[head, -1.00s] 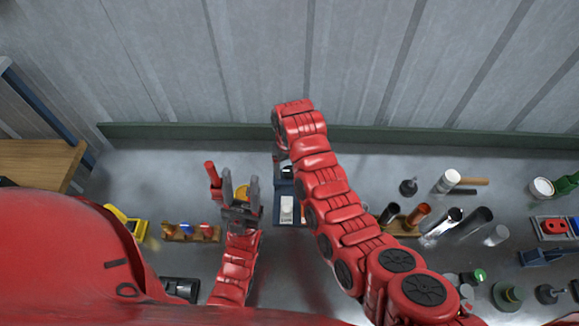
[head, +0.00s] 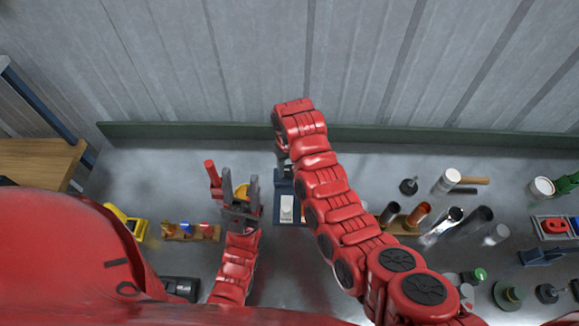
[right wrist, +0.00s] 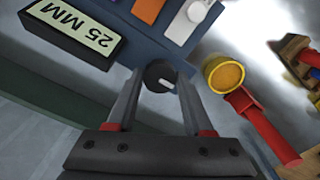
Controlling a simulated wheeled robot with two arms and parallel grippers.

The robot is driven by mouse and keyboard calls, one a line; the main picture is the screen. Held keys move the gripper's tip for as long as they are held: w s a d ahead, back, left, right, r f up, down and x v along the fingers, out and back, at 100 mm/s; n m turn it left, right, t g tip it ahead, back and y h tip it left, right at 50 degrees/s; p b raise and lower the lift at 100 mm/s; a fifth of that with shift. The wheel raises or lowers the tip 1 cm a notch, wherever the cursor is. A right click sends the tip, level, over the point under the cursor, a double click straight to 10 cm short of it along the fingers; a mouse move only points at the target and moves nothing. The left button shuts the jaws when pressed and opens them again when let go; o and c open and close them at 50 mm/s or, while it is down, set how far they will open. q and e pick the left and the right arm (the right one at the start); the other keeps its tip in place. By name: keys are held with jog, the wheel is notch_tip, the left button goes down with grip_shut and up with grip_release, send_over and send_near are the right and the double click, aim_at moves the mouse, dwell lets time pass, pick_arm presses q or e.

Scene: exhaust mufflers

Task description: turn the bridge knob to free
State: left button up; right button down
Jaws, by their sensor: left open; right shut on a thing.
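The bridge knob (right wrist: 160,75) is a small round black knob with a white pointer mark, on the edge of a blue panel (right wrist: 135,45). My right gripper (right wrist: 158,82) is shut on the knob, one finger on each side of it. In the head view my right arm hides the knob, and only part of the blue panel (head: 285,187) shows.
A "25 MM" sign (right wrist: 75,32) stands beside the panel. A yellow-capped piece (right wrist: 224,73) and a red tube (right wrist: 262,128) lie close to my right gripper. Metal tubes (head: 470,222) stand on the right. The bench's back left is clear.

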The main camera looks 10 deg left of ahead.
jog(key=n+b, duration=0.3)
jog(key=shift+f, duration=0.25)
jog(key=n+b, duration=0.1)
jog(key=n, duration=0.1)
jog(key=shift+r+n, duration=0.15)
jog(key=shift+n, duration=0.25)
jog(key=n, duration=0.6)
jog(key=shift+w+r, duration=0.1)
jog(key=n, duration=0.5)
jog(key=shift+n, duration=0.4)
jog(key=shift+b, duration=0.3)
jog(key=shift+c, duration=1.4)
grip_release()
